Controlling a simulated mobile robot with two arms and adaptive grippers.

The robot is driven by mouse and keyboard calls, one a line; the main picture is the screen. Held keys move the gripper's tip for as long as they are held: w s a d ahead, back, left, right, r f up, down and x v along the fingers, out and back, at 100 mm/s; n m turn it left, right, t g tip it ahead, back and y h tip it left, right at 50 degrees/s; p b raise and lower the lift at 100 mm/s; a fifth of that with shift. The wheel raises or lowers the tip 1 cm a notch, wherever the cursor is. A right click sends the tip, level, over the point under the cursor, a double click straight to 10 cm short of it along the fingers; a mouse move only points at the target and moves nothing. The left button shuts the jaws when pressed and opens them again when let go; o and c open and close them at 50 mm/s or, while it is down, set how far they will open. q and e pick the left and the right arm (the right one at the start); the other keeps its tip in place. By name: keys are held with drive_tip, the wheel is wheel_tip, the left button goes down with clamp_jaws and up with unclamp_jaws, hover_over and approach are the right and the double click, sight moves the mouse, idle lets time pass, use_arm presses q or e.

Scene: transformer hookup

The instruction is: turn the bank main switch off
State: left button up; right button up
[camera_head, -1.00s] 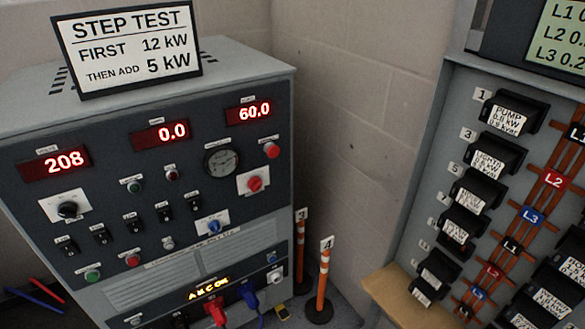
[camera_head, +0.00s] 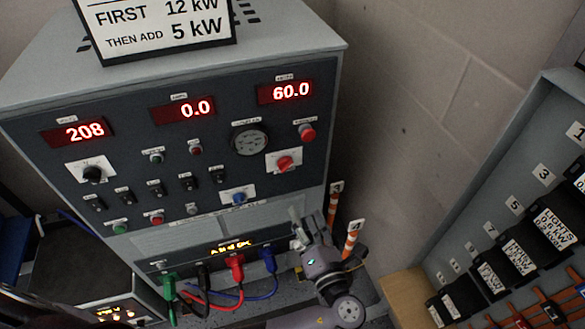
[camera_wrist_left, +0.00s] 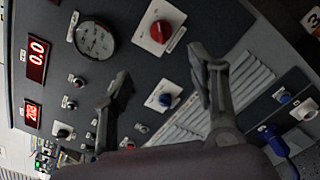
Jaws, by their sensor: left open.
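The grey cabinet's dark panel (camera_head: 215,172) carries several switches, and their labels are too small to read, so I cannot tell which is the bank main switch. A red rotary knob on a white plate (camera_head: 285,163) is at the right, a blue one (camera_head: 238,197) is below it, and a black one (camera_head: 92,173) is at the left. My left gripper (camera_head: 298,228) is low in front of the panel's right side. In the left wrist view its fingers (camera_wrist_left: 162,70) are apart and empty. The blue knob (camera_wrist_left: 163,98) appears between them, with the red knob (camera_wrist_left: 160,32) beyond.
Red displays read 208, 0.0 and 60.0. A red mushroom button (camera_head: 307,134) is above the red knob. Green, black, red and blue cables (camera_head: 237,268) plug in below. Orange posts (camera_head: 351,238) stand at the right. A breaker cabinet (camera_head: 500,200) is further right.

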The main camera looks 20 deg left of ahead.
sight(286, 170)
use_arm(q)
drive_tip(key=p+x, duration=0.1)
drive_tip(key=x, duration=1.4)
drive_tip(key=shift+f+p, duration=0.1)
drive_tip(key=shift+p, duration=0.25)
drive_tip(key=shift+c, duration=0.3)
drive_tip(key=c, duration=1.1)
